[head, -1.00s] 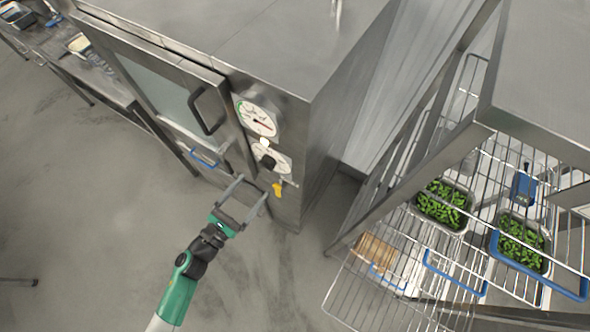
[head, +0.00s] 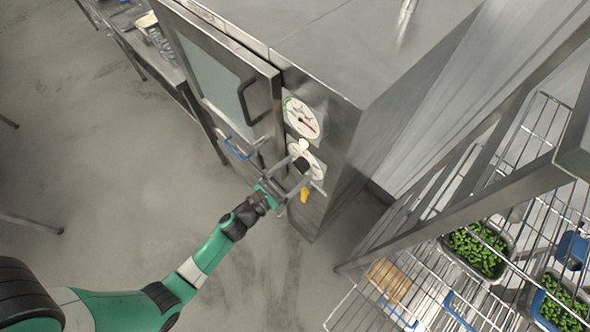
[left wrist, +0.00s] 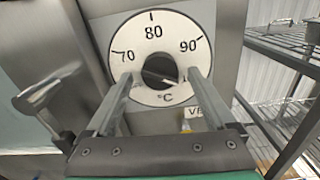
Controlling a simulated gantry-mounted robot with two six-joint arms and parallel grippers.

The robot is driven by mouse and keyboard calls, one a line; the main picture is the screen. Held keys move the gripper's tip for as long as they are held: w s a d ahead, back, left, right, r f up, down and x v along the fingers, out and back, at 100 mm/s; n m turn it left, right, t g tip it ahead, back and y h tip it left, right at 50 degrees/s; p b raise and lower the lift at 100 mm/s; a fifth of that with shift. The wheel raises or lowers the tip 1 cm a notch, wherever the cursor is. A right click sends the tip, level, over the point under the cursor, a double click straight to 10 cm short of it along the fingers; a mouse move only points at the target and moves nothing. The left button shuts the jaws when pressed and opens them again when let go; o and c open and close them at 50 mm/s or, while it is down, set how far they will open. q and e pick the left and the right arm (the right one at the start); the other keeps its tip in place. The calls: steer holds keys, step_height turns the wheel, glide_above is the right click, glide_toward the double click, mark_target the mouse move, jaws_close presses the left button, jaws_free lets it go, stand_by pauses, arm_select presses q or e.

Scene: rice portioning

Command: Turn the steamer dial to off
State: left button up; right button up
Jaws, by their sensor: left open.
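The steamer (head: 345,135) is a tall steel cabinet with its door shut. On its front panel is a round gauge (head: 302,118) with a red needle. Below it is the dial, a black knob on a white plate (head: 315,168). In the left wrist view the dial knob (left wrist: 160,71) sits in a scale reading 70, 80 and 90 °C. My left gripper (head: 293,180) is open in front of the dial. In the left wrist view its fingers (left wrist: 160,85) stand either side of the knob, with gaps visible. My right gripper is not in view.
A door handle (head: 255,102) and a latch lever (left wrist: 38,100) are left of the dial. A yellow valve handle (head: 304,195) is just below it. A wire rack (head: 400,262) with trays of greens (head: 478,248) stands to the right. Open floor lies left.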

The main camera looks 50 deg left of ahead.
arm_select(q)
steer(key=shift+w, duration=0.2)
steer(key=c, duration=1.4)
steer(key=shift+o, duration=0.2)
